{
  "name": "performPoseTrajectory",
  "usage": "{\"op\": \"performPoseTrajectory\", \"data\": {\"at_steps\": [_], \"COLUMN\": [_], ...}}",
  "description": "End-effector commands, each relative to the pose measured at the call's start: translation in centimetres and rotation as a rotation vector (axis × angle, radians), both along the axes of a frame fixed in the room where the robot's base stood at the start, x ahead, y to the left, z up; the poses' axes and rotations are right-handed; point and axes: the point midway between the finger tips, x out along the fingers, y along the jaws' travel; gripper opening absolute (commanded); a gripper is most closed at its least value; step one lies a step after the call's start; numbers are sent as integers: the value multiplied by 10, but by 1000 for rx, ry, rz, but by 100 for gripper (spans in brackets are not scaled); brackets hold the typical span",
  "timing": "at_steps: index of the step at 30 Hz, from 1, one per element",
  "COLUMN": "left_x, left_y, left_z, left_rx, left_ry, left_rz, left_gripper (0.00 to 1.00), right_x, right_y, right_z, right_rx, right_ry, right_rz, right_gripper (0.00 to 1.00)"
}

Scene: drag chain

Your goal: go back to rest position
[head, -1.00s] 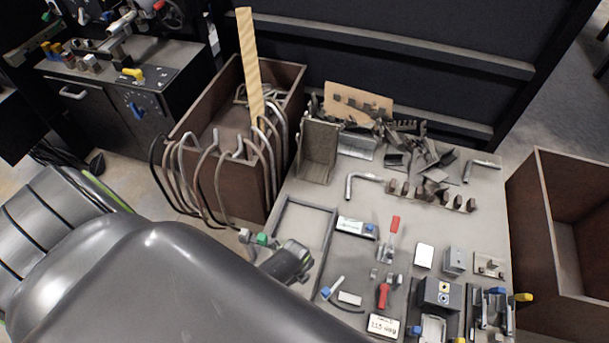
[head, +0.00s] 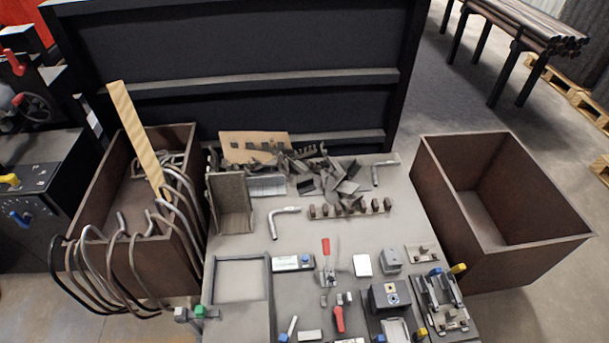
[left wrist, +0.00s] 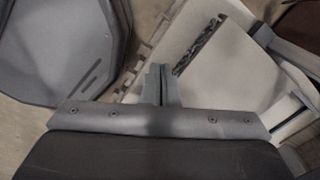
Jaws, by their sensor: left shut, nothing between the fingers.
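My left gripper (left wrist: 160,84) shows in the left wrist view with its two fingers together and nothing between them. It hangs over pale surfaces and the floor and touches nothing that I can make out. A dark, chain-like strip (left wrist: 200,46) lies beyond the fingertips along the edge of a pale panel. In the head view neither of my arms shows. My right gripper is in no frame.
The head view shows a grey workbench (head: 236,238) with fixtures, metal offcuts and bent tubes. A brown bin (head: 180,255) with hooked tubes stands at its left, an empty brown bin (head: 540,258) at its right. Dark panels (head: 240,45) stand behind.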

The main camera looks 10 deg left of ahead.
Motion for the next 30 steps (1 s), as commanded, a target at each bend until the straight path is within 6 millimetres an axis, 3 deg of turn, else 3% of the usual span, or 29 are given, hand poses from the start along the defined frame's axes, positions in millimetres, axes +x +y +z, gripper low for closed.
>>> {"op": "performPoseTrajectory", "data": {"at_steps": [1, 6, 13, 18, 30], "left_x": [-18, -66, -113, -124, -125], "left_y": [7, 24, 41, 45, 45], "left_z": [-5, -14, -19, -19, -19], "left_rx": [1, -4, -15, -21, -21], "left_ry": [-3, -42, -87, -102, -102], "left_rz": [98, 441, 777, 869, 871], "left_gripper": [0, 0, 0, 0, 0], "right_x": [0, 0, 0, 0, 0], "right_y": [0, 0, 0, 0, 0], "right_z": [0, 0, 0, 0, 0], "right_rx": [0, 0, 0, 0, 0], "right_ry": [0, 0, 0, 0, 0], "right_rz": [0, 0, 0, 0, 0], "right_gripper": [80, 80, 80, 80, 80]}}
